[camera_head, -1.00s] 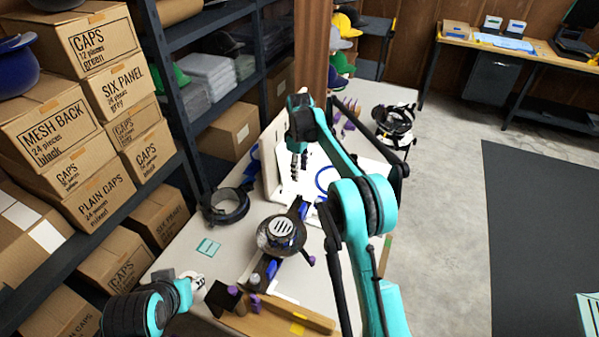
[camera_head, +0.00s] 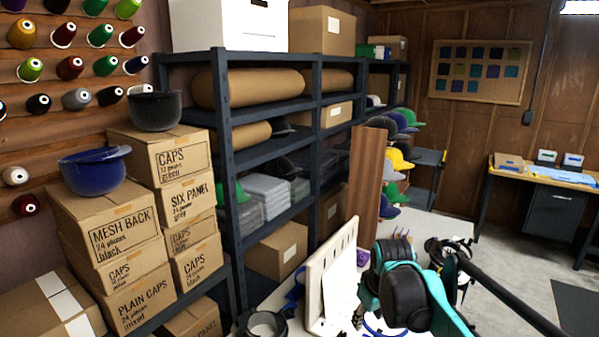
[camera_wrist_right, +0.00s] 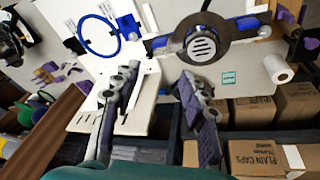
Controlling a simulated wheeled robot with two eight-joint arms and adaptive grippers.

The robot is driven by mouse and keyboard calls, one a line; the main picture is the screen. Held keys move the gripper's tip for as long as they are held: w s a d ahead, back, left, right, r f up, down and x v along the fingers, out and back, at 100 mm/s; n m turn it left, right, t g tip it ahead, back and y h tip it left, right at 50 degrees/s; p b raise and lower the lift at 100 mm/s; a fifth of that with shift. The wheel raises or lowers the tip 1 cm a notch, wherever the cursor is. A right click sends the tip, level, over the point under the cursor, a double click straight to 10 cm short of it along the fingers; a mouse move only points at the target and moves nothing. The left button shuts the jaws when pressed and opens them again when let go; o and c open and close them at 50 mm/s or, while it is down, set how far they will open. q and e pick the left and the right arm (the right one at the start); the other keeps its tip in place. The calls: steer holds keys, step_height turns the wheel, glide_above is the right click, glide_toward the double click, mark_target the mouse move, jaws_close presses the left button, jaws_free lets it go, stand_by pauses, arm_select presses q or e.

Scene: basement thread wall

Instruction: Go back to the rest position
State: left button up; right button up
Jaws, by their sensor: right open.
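My right gripper (camera_wrist_right: 156,76) shows in the right wrist view with its two dark fingers spread apart and nothing between them. Beyond the fingers lie the white table and a round dark device (camera_wrist_right: 203,44) with a slotted light centre. In the head view, my teal and black right arm reaches over the table at the lower right. Only a small dark part of the right gripper (camera_head: 358,315) shows there, beside a white upright panel (camera_head: 333,272). My left gripper is outside both current views.
Dark metal shelving (camera_head: 222,130) with boxes and caps stands along the left. Stacked cartons (camera_head: 122,228) stand in front of it. A brown post (camera_head: 368,185) rises behind the panel. A desk (camera_head: 545,180) is at the far right, with open floor (camera_head: 505,265) before it.

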steer(key=s+f+m+t, duration=0.1)
steer(key=s+f+m, duration=0.1)
steer(key=s, duration=0.8)
steer(key=s+d+f+m+t, duration=0.1)
steer(key=s+f+m+t, duration=0.1)
steer(key=s, duration=0.8)
step_height(320, 180, down, 3)
steer(key=shift+s+r+m+t, duration=0.15)
steer(key=shift+s+m+t, duration=0.15)
steer(key=shift+m, duration=0.2)
